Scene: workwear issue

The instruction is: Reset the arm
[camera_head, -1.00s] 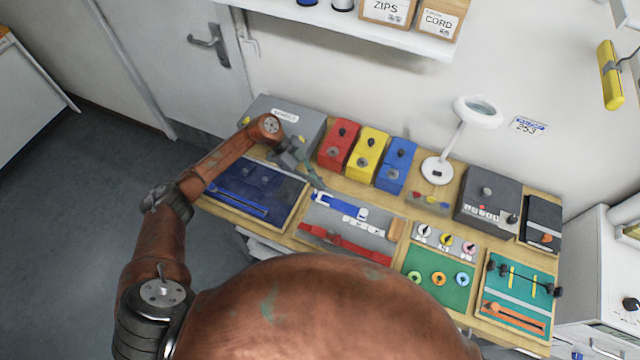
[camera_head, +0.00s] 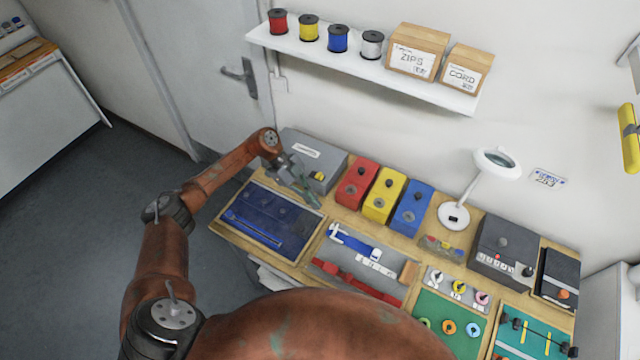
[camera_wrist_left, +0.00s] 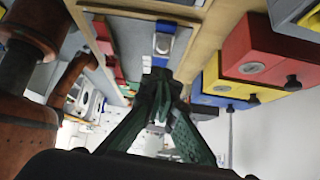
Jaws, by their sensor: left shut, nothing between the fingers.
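My left gripper (camera_head: 305,190) hangs over the back of the workbench, between the grey box and the red box, above the edge of the blue mat's tray. Its green fingers are together and hold nothing. In the left wrist view the fingers (camera_wrist_left: 160,85) meet at their tips, with a blue strap and buckle (camera_wrist_left: 165,42) beyond them. My left arm comes in from the left of the head view and bends at the elbow. My right gripper shows in neither current view.
Red (camera_head: 356,184), yellow (camera_head: 384,195) and blue (camera_head: 411,207) boxes stand close to the right of the gripper. The grey box (camera_head: 325,163) is behind it. A blue mat (camera_head: 270,220) lies in front. A lamp (camera_head: 455,213) and shelf (camera_head: 370,68) are further off.

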